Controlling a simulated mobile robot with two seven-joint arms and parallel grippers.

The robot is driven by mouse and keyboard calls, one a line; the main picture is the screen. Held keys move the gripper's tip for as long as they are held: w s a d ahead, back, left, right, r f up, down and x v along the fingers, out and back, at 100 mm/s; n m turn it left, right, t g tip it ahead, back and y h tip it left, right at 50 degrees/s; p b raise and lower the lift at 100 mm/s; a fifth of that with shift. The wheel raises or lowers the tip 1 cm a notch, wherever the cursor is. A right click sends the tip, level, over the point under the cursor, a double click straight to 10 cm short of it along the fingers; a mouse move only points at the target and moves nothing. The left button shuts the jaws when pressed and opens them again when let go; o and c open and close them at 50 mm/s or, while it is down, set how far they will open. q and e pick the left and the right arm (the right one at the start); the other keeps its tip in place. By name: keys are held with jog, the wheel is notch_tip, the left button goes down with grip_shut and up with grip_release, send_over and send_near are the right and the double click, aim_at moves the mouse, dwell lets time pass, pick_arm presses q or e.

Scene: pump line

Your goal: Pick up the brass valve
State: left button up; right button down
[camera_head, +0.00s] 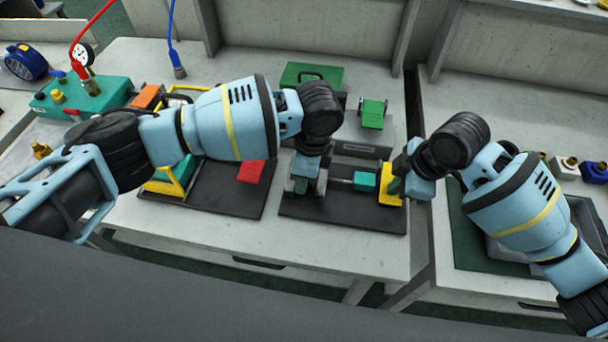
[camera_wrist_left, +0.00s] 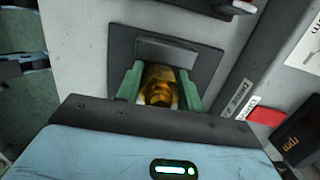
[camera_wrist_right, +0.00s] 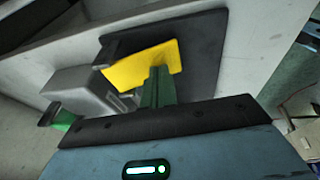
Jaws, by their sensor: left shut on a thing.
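The brass valve (camera_wrist_left: 159,85) sits between the green fingers of my left gripper (camera_wrist_left: 160,92) in the left wrist view. The gripper is shut on it, over a dark plate (camera_wrist_left: 203,66) with a grey block beyond it. In the head view my left gripper (camera_head: 304,184) is at the left part of a black mat (camera_head: 330,212), and its wrist hides the valve there. My right gripper (camera_head: 397,186) is beside a yellow block at the mat's right end. Its fingers show together in the right wrist view (camera_wrist_right: 157,88), with nothing visible between them.
The yellow block (camera_head: 388,186) and a teal part (camera_head: 364,181) stand on the mat. A grey box with a green part (camera_head: 372,113) stands behind. A second mat with a red block (camera_head: 251,171) lies to the left. The table's front strip is clear.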

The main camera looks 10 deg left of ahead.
pick_arm(q)
notch_tip(320, 180, up, 10)
jog(key=shift+f, duration=0.2)
pick_arm(e)
jog(key=shift+f, duration=0.1)
